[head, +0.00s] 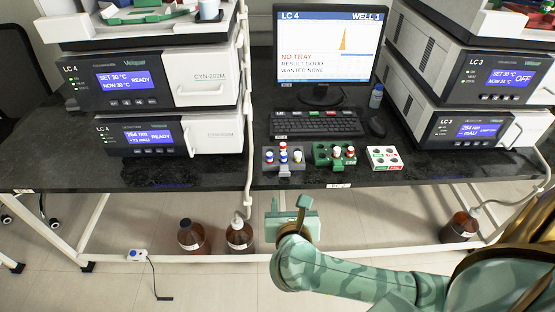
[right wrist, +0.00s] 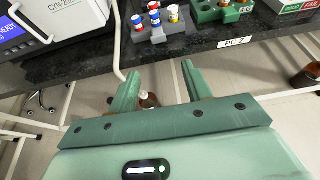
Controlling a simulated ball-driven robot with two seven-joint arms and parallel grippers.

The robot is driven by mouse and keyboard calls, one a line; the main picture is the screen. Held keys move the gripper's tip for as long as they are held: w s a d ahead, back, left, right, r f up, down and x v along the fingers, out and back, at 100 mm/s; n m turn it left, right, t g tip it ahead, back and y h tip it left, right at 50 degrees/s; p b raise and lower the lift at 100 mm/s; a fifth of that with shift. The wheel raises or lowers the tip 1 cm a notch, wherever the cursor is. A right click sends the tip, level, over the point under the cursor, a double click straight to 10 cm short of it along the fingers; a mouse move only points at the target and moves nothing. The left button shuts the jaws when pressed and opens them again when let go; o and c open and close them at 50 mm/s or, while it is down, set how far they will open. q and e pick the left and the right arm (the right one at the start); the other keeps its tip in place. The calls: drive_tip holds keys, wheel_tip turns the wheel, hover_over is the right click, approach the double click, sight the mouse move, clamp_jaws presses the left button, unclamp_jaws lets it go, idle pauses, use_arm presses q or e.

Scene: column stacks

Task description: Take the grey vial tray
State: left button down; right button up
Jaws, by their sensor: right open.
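The grey vial tray (head: 271,164) stands near the front edge of the black bench, below the keyboard. In the right wrist view the grey tray (right wrist: 176,42) is at the top, beyond the fingertips. My right gripper (head: 290,206) is open and empty, in front of the bench edge and apart from the tray. In the right wrist view its two fingers (right wrist: 158,80) stand spread with floor and a brown bottle showing between them. My left gripper is not in view.
A green vial tray (head: 321,158) and a white tray (head: 384,166) with red and green labels stand right of the grey one. Instrument stacks (head: 150,65) flank the monitor (head: 327,50), which reads "NO TRAY". A white tube (head: 249,150) hangs left of the grey tray. Brown bottles (head: 194,237) stand below.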

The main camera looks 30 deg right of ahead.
drive_tip(key=b, duration=0.3)
approach(285, 175)
drive_tip(key=x, duration=0.3)
drive_tip(key=b+x, duration=0.2)
drive_tip(key=x, duration=0.4)
drive_tip(key=shift+w+f+b, duration=0.1)
drive_tip(key=shift+w+b, duration=0.05)
drive_tip(key=shift+b, duration=0.15)
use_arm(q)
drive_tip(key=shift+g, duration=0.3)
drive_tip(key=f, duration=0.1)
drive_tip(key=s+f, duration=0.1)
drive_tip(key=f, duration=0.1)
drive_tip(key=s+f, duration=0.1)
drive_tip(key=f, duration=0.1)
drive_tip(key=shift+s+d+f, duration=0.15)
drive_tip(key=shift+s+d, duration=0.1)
use_arm(e)
drive_tip(key=shift+r, duration=0.2)
drive_tip(key=shift+c, duration=0.3)
drive_tip(key=c, duration=0.9)
